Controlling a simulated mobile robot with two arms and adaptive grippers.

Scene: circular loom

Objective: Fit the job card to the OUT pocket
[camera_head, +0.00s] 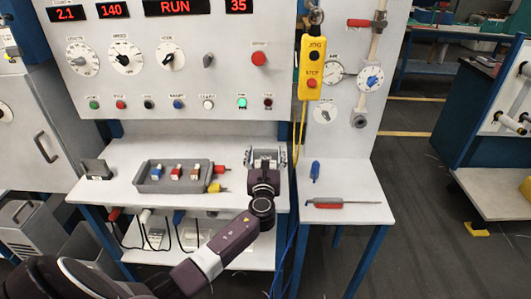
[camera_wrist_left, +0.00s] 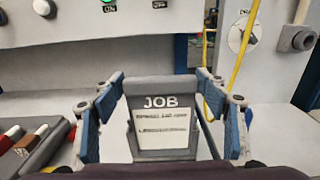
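The job card (camera_wrist_left: 163,118) is a grey plate with "JOB" in white above a white printed panel. In the wrist view it faces me, framed between the fingers of my left gripper (camera_wrist_left: 161,85). Table shows between the card's sides and the blue finger pads; the upper corners come close to the fingertips, and I cannot tell whether they touch. In the head view my left gripper (camera_head: 266,154) is low over the right end of the white shelf, its fingers spread. The card's lower edge is hidden. No pocket marked OUT is readable. My right gripper is out of view.
A grey tray (camera_head: 146,187) with several coloured pieces stands left of the gripper, a dark small stand (camera_head: 95,169) farther left. A yellow pendant (camera_head: 311,67) hangs at right. A red-handled tool (camera_head: 343,204) and a blue item (camera_head: 315,171) lie on the right shelf.

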